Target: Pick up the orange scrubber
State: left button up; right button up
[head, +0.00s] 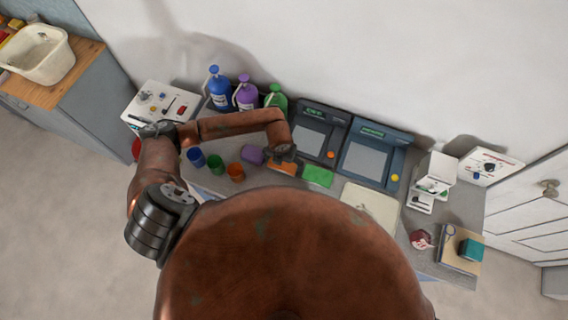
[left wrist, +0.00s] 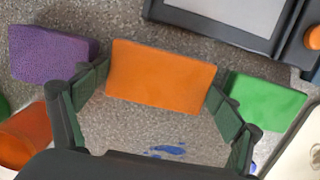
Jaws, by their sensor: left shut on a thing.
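The orange scrubber (left wrist: 160,75) is a flat rectangular block in the middle of the left wrist view. My left gripper (left wrist: 158,92) is shut on it, with one dark green finger pad against each short side. In the head view the left gripper (head: 284,154) reaches over the counter, and the orange scrubber (head: 284,168) shows partly beneath it. I cannot tell whether the scrubber still touches the counter. My right gripper is not in view.
A purple sponge (left wrist: 50,52) lies just left of the scrubber and a green sponge (left wrist: 266,102) just right. Blue (head: 196,157), green (head: 215,164) and orange (head: 236,172) cups stand left. Two grey machines (head: 372,152) and several bottles (head: 246,94) stand behind.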

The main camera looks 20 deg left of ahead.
pick_arm(q)
jog(key=shift+c, duration=1.2)
jog(key=shift+r+b, duration=0.3)
jog(key=shift+r, duration=0.25)
jog(key=s+d+r+b, duration=0.1)
jog(key=s+d+r, duration=0.1)
jog(key=s+r, duration=0.4)
jog(key=s+d+r+b, duration=0.2)
jog(key=s+d+r, duration=0.1)
jog(key=s+r, duration=0.3)
jog(key=shift+s+d, duration=0.3)
jog(key=shift+s, duration=0.1)
jog(key=o, duration=0.5)
jog(key=c, duration=0.3)
